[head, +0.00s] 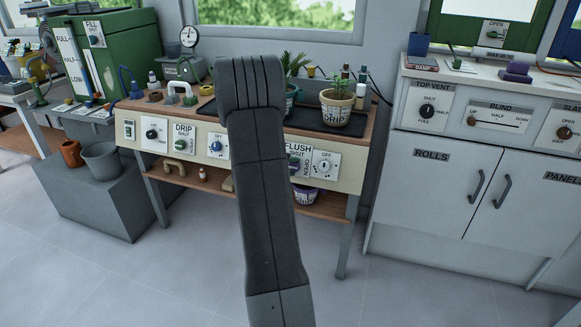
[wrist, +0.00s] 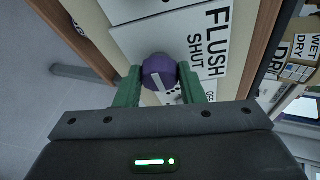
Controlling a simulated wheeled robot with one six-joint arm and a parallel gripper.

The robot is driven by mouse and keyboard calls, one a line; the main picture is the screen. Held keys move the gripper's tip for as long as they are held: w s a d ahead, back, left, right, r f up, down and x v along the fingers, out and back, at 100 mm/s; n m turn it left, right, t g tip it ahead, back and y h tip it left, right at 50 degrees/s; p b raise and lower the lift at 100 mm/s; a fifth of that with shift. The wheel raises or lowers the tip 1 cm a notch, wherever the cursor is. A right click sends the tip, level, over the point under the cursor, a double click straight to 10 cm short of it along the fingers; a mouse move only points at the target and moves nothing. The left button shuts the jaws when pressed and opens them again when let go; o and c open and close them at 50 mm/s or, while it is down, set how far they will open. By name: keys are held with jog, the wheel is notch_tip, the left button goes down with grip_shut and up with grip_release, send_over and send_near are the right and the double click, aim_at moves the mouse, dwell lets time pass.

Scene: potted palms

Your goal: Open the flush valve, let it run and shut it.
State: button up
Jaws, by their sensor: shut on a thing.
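The flush valve is a round purple knob (wrist: 159,72) with a white pointer line, on a white plate (wrist: 133,39) marked FLUSH and SHUT in the wrist view. My gripper (wrist: 160,88) has its green fingers on either side of the knob and is shut on it. The pointer line runs down and slightly right in the wrist view, off the SHUT word and toward the edge nearest my gripper. In the head view the FLUSH plate (head: 301,150) shows SHUT above and OPEN at its right side; my arm hides most of it. I see no running water.
A dial plate marked OFF (head: 325,164) sits just right of the flush plate. The DRIP plate (head: 184,137) and a blue knob (head: 215,147) are to the left. A potted plant (head: 337,105) stands on the bench above. The floor in front is clear.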

jog(key=shift+f, duration=0.1)
jog(key=o, duration=1)
jog(key=p+v, duration=0.3)
jog(key=v, duration=1.1)
jog(key=shift+f, duration=0.1)
jog(key=shift+d, duration=0.1)
jog(key=b+x, duration=0.3)
jog(key=x, duration=1.1)
